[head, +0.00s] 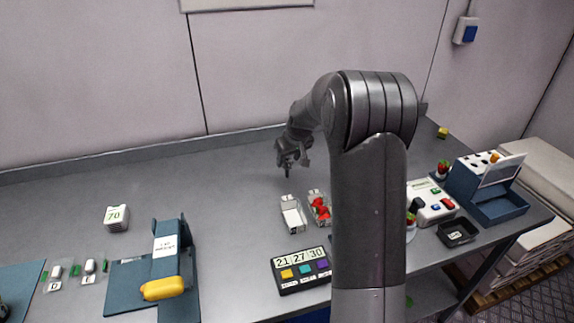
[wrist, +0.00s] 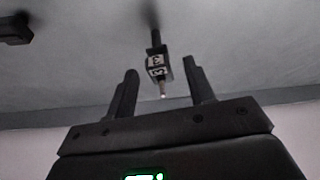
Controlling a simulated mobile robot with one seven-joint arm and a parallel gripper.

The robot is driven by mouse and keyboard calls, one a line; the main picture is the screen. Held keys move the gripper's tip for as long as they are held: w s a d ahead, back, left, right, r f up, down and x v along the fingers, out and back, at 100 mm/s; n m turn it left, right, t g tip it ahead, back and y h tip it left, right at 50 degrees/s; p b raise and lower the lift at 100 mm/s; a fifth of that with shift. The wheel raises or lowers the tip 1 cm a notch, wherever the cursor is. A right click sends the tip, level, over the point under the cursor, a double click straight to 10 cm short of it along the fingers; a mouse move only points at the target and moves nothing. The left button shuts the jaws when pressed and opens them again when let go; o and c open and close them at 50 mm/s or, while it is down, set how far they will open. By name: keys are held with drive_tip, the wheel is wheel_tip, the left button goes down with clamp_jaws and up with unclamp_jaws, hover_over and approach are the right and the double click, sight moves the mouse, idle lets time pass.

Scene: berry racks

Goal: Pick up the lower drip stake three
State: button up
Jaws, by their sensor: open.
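In the wrist view a small dark drip stake (wrist: 157,68) with white labels, one seeming to read 3, shows between my gripper's two fingers. A thin pale tip points from it toward the palm, and a dark stem runs the other way toward the grey surface. My gripper (wrist: 161,66) is open, with visible gaps on both sides of the stake. In the head view my gripper (head: 290,160) is low over the back middle of the table; the stake cannot be told apart from the dark fingers there.
A white holder (head: 293,215) and one with red berries (head: 320,207) stand in front of my gripper. A number board (head: 302,270) lies nearer. A blue stand with a yellow item (head: 165,288) is at left. A dark object (wrist: 15,28) shows in the wrist view's corner. The back left table is clear.

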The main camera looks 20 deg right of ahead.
sight(287, 159)
drive_tip(key=x, duration=0.4)
drive_tip(key=shift+w, duration=0.15)
drive_tip(key=shift+c, duration=0.3)
drive_tip(key=shift+r, duration=0.1)
drive_tip(key=c, duration=1)
drive_tip(key=shift+r, duration=0.1)
